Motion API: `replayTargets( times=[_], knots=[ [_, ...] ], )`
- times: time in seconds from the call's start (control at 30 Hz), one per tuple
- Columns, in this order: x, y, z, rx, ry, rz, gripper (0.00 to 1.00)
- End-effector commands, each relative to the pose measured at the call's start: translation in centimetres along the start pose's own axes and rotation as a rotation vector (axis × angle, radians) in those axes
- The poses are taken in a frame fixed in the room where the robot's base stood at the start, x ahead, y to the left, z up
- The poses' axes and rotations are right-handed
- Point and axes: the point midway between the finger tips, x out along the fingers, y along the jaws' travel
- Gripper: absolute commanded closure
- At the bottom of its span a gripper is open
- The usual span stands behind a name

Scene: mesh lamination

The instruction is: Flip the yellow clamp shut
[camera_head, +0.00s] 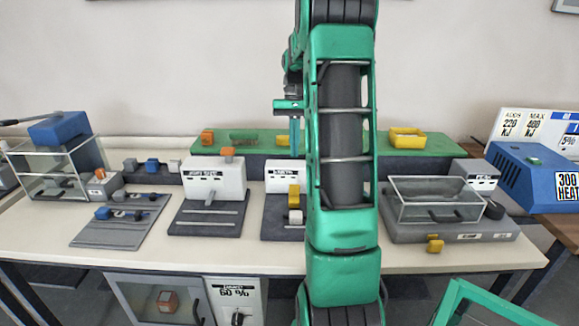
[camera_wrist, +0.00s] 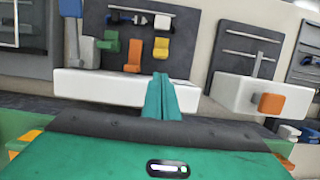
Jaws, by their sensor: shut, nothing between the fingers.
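The yellow clamp (camera_head: 293,195) sits on the dark base of the middle station, just left of my arm in the head view. It also shows in the wrist view (camera_wrist: 160,48), on the dark panel below a white cube (camera_wrist: 162,20). An orange clamp (camera_wrist: 134,55) and a green clamp (camera_wrist: 109,43) stand beside it. My gripper (camera_wrist: 160,82) is shut and empty. Its fingertips appear just below the yellow clamp in the wrist view, in front of the white housing (camera_wrist: 100,88); I cannot tell whether they touch anything. In the head view my arm hides part of this station.
A white box (camera_wrist: 235,92) with an orange knob (camera_wrist: 270,103) stands beside the station. A clear lidded box (camera_head: 437,199) stands right of my arm. A green rack (camera_head: 440,146) with a yellow tray (camera_head: 407,139) runs along the back. The table's front strip (camera_head: 180,254) is clear.

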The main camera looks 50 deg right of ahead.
Motion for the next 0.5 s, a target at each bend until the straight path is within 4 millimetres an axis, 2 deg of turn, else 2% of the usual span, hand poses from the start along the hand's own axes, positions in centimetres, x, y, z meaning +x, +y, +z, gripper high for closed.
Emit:
replayTargets(
  times=[0.5],
  knots=[
    [7.9,0.0,0.1,0.0,-0.002,0.001,1.0]
  ],
)
